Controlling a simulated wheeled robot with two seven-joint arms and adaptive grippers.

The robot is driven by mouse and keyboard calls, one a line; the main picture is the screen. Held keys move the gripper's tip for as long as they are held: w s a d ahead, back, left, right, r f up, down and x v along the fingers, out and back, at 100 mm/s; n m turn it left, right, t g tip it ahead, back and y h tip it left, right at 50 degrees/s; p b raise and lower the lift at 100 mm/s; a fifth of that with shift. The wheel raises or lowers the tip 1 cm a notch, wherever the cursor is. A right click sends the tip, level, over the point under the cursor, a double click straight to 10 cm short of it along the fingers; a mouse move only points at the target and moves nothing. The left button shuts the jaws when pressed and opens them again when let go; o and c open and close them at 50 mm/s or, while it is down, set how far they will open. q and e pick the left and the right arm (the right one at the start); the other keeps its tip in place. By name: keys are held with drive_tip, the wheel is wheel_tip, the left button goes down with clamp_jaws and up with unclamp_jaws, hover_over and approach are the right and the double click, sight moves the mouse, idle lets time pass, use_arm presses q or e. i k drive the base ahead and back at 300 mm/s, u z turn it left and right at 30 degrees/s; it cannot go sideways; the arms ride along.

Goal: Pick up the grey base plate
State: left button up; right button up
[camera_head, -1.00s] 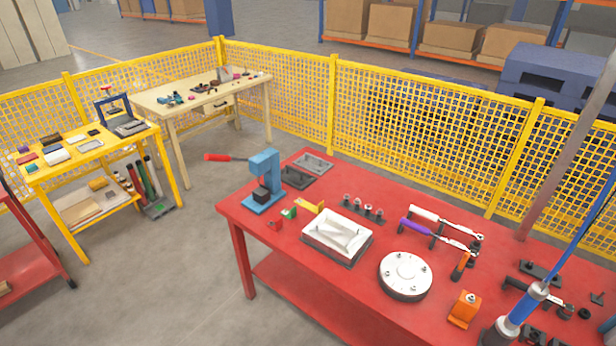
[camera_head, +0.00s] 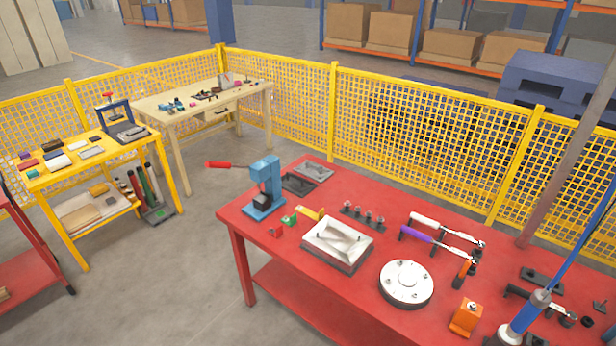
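A flat grey plate (camera_head: 314,170) lies on the red table (camera_head: 270,285), at its far left corner. A darker plate (camera_head: 298,183) lies beside it, nearer to me. I cannot tell for sure which flat piece is the base plate. A grey rectangular block with a pale hollow top (camera_head: 338,243) and a round silver disc plate (camera_head: 406,284) also lie on the table. Neither of my grippers is in view.
A blue-handled hanging tool (camera_head: 527,311) is at the right. Yellow mesh fencing (camera_head: 420,130) runs behind. Open floor lies left.

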sight(313, 171)
drive_tip(key=u, duration=1.45)
drive_tip(key=i, duration=4.7)
drive_tip(key=z, duration=2.6)
drive_tip(key=i, duration=0.5)
